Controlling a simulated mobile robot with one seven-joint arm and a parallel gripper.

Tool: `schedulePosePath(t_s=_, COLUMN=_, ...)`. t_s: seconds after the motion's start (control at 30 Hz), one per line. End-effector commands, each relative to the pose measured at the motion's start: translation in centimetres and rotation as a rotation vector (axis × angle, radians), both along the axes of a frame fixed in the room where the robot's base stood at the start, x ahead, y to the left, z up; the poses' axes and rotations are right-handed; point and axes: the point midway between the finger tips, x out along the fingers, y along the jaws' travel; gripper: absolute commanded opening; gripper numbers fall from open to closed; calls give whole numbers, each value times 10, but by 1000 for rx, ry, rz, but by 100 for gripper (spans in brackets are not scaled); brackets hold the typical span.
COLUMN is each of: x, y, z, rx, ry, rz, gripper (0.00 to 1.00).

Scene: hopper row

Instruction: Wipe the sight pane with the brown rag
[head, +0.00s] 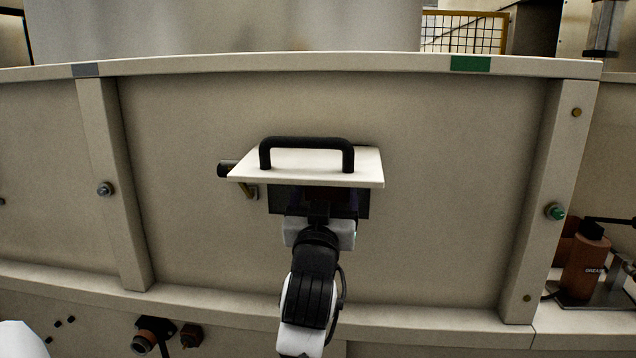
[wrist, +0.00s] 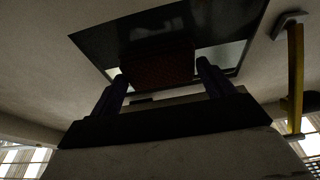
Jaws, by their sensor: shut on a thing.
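The sight pane (head: 362,204) is a dark panel in the beige hopper wall, under a raised white flap (head: 366,168) with a black handle (head: 307,143). The pane also shows in the wrist view (wrist: 108,42), dark with pale bright patches. My gripper (head: 319,205) is in front of the pane, below the flap, and hides much of it. In the wrist view my gripper (wrist: 160,78) is shut on the brown rag (wrist: 158,62), a dark reddish-brown block between the two fingers. The rag is up against or close to the pane; I cannot tell if it touches.
A yellow stay (wrist: 295,80) stands beside the pane at the flap's side. Wall ribs (head: 112,190) flank the panel. A brown grease bottle (head: 584,262) stands at the far right. The wall around the pane is clear.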

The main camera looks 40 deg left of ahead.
Motion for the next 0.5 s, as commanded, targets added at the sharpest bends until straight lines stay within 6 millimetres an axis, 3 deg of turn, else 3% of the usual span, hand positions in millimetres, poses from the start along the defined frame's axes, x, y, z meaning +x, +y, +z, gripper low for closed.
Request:
schedulePosePath(t_s=0.33, x=0, y=-1, z=1, rx=1, ry=-2, rz=1, gripper=55)
schedulePosePath(t_s=0.5, x=-7, y=13, z=0, rx=-1, ry=-3, rz=4, gripper=55)
